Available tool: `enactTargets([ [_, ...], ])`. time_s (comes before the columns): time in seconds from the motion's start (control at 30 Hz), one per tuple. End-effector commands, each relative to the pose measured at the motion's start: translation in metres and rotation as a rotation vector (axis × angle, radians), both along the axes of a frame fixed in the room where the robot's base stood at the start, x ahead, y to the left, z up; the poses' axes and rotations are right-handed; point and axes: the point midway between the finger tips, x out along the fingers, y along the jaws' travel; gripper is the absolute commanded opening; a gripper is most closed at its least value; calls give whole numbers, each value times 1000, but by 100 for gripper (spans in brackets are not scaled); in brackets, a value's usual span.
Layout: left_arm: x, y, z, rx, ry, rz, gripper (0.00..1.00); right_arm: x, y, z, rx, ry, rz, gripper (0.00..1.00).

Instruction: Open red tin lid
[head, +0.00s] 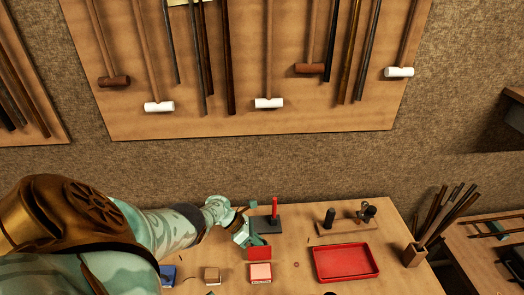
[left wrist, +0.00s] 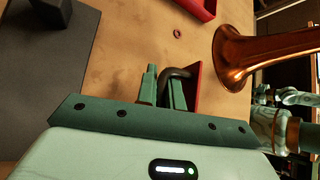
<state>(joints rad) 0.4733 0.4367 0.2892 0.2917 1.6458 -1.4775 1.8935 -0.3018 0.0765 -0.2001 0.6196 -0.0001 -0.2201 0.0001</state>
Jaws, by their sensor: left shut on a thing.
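The red tin lid (head: 259,253) shows in the head view as a flat red panel just behind a small pinkish-red tin (head: 260,273) at the table's front. My left gripper (head: 246,238) is at the lid's upper left. In the left wrist view the gripper (left wrist: 161,90) is shut on a dark curved handle (left wrist: 178,73) on the lid, whose red plate (left wrist: 198,84) shows nearly edge-on. Whether the lid still touches the tin is hidden.
A red tray (head: 345,262) lies to the right. A dark base with a red post (head: 275,210) stands close behind the gripper. A small wooden block (head: 212,274) and a blue box (head: 167,274) sit left.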

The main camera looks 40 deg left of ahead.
Motion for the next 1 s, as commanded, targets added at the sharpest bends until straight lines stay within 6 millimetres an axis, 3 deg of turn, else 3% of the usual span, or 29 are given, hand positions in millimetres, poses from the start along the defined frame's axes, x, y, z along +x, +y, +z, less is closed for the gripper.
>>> enactTargets([
  [0.6, -1, -2, -2, -17, 16, -4, 0, 0, -4, -3, -6, 0, 1, 36],
  [0.63, -1, -2, -2, -17, 16, -4, 14, 0, -4, -3, -6, 0, 1, 36],
  [0.67, -1, -2, -2, -17, 16, -4, 18, 0, -4, -3, -6, 0, 1, 36],
  [1.0, -2, 2, 2, -15, 15, -1, 18, 2, -4, 0, -5, -2, 1, 36],
])
